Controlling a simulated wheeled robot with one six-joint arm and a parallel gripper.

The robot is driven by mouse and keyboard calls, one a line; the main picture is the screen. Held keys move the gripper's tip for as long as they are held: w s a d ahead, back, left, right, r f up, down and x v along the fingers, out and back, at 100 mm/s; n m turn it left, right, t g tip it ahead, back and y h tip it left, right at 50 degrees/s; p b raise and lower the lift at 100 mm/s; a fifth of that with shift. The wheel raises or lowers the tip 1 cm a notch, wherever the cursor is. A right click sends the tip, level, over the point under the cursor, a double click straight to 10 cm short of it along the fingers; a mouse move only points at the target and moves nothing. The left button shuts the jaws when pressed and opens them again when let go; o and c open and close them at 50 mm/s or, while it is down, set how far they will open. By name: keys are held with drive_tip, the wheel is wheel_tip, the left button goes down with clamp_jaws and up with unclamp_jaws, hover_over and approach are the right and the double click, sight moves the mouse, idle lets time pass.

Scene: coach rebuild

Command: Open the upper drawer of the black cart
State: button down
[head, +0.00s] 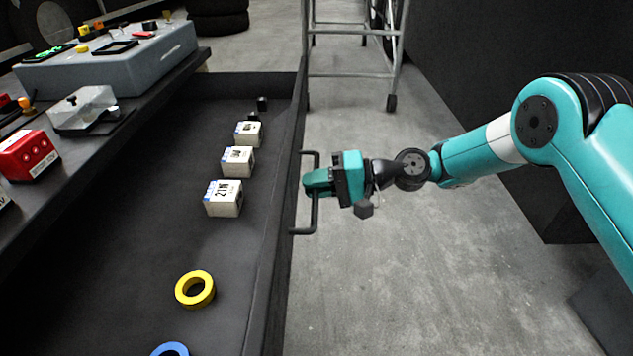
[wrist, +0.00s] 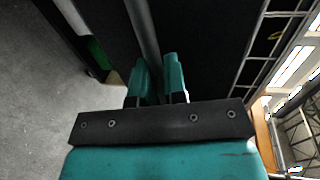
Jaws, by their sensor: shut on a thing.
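The black cart's upper drawer (head: 190,255) is pulled out in the head view, its inside plainly visible. Its black bar handle (head: 314,215) stands off the drawer's front. My teal gripper (head: 316,183) is shut on the handle near its middle. In the wrist view, the two teal fingers (wrist: 158,80) sit on either side of the dark handle bar (wrist: 143,30). In the drawer are several white boxes with printed labels, one of them nearest the front (head: 223,198), a yellow ring (head: 195,289) and a blue ring (head: 171,350).
The cart's top (head: 75,165) carries a grey case (head: 110,65), a red box (head: 28,156) and small parts. A metal rolling frame (head: 350,75) stands beyond the drawer. Grey concrete floor (head: 400,280) is clear below my arm. A dark block is at the right.

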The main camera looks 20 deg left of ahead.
drive_tip(key=c, duration=1.2)
unclamp_jaws()
drive_tip(key=v, duration=1.2)
drive_tip(key=shift+p, duration=0.45)
